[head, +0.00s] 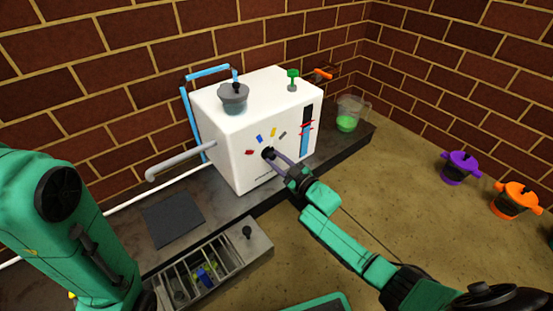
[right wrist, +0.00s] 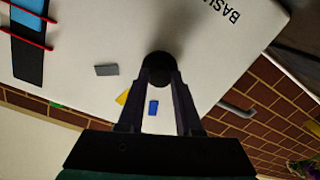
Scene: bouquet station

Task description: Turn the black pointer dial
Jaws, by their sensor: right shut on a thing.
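The black pointer dial (head: 267,152) is on the front face of a white box-shaped machine (head: 238,178). Red, blue, yellow and grey marks are set in an arc above it. My right gripper (head: 271,155) reaches the dial from the front and is shut on it. In the right wrist view the dial (right wrist: 159,65) sits between the two fingertips (right wrist: 160,76). The grey, yellow and blue marks show near it there. I cannot tell which mark the pointer faces. My left arm is at the left of the head view, but its gripper is not in view.
A grey spout (head: 178,162) sticks out from the machine's left side. A blue gauge with red bands (head: 306,130) is right of the dial. A beaker of green liquid (head: 347,122) stands to the right. Purple (head: 459,167) and orange (head: 515,200) pots stand farther right.

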